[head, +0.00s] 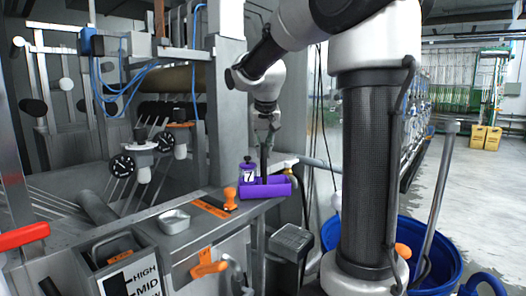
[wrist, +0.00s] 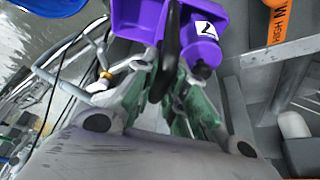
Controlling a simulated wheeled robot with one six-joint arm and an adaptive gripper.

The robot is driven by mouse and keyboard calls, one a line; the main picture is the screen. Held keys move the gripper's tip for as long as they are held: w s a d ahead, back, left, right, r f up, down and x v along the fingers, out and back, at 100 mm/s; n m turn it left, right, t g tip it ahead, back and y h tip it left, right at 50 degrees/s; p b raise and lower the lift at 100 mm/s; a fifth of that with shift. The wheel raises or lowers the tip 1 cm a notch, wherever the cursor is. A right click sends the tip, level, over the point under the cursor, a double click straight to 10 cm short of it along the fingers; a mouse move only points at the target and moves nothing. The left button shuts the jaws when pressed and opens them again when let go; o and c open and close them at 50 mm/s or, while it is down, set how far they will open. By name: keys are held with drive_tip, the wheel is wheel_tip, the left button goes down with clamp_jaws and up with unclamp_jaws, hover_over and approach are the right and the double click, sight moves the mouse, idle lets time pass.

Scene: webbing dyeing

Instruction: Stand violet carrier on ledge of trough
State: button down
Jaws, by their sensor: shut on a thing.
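The violet carrier (head: 278,189) is an open tray with a dark upright handle. It also shows at the top of the wrist view (wrist: 136,14). A violet bottle (head: 249,171) with a black top and a white label marked 7 is in its left end. My gripper (head: 264,150) is above the carrier, shut on its handle (wrist: 171,45). The carrier looks level, at the front edge of the trough's grey ledge (head: 225,222). I cannot tell whether its base touches the ledge or hangs just above it.
An orange stamp-like piece (head: 230,199) stands left of the carrier beside an orange strip (head: 211,208). A grey box (head: 291,240) and blue tub (head: 330,232) are below right.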

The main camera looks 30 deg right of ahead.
drive_tip(key=shift+f, duration=0.35)
drive_tip(key=c, duration=1.5)
unclamp_jaws()
drive_tip(key=shift+f, duration=0.1)
drive_tip(key=shift+o, duration=0.2)
drive_tip(key=v, duration=1.2)
drive_tip(key=s+a+f+n+y, duration=0.1)
drive_tip(key=s+a+f+n, duration=0.1)
drive_tip(key=s+f, duration=0.6)
drive_tip(key=s+a+f+n, duration=0.2)
drive_tip(key=s+f, duration=0.7)
drive_tip(key=s, duration=0.6)
drive_tip(key=shift+s+a+n+y, duration=0.25)
drive_tip(key=shift+n+y, duration=0.15)
drive_tip(key=shift+n, duration=0.1)
drive_tip(key=shift+w, duration=0.1)
